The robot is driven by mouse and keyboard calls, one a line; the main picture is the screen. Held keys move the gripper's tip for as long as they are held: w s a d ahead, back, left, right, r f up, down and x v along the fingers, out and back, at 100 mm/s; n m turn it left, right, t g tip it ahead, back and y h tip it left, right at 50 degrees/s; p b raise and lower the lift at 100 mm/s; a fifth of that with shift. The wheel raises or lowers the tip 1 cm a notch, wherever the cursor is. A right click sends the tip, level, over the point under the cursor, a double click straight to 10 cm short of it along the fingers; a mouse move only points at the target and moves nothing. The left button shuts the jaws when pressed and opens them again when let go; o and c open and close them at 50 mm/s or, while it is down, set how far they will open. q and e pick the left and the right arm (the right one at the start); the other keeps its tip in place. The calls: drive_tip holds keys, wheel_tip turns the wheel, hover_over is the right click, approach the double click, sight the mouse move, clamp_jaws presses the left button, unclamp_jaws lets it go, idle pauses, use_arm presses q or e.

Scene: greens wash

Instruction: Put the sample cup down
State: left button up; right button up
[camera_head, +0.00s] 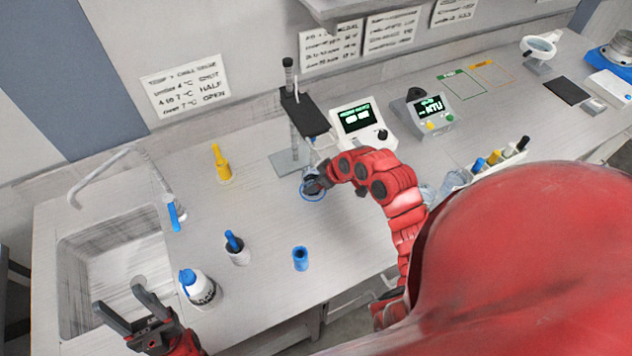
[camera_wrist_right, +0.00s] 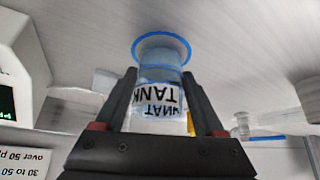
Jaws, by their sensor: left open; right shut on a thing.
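The sample cup (camera_wrist_right: 160,82) is clear, with a white label reading TANK, upside down in the right wrist view. My right gripper (camera_wrist_right: 160,105) is shut on it, with a finger on each side. A blue ring (camera_wrist_right: 161,41), wider than the cup, shows at the cup's counter-side end. I cannot tell whether the cup touches the counter. In the head view my right gripper (camera_head: 316,183) is over the counter by the stand, and the blue ring (camera_head: 313,191) shows there; the cup is mostly hidden. My left gripper (camera_head: 120,300) is open and empty near the sink's front corner.
A stand (camera_head: 290,158) with a black plate is just behind the right gripper. Two meters (camera_head: 362,127) (camera_head: 428,113) stand to its right. The sink (camera_head: 62,255) is at left.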

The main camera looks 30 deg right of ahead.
drive_tip(key=shift+f, duration=0.2)
drive_tip(key=o, duration=1.5)
drive_tip(key=shift+r, duration=0.1)
drive_tip(key=shift+c, duration=0.2)
drive_tip(key=shift+r, duration=0.25)
drive_tip(key=shift+s+d+r, duration=0.1)
drive_tip(key=shift+d+r, duration=0.05)
drive_tip(key=b+v, duration=0.3)
drive_tip(key=v, duration=0.8)
drive_tip(key=shift+s, duration=0.15)
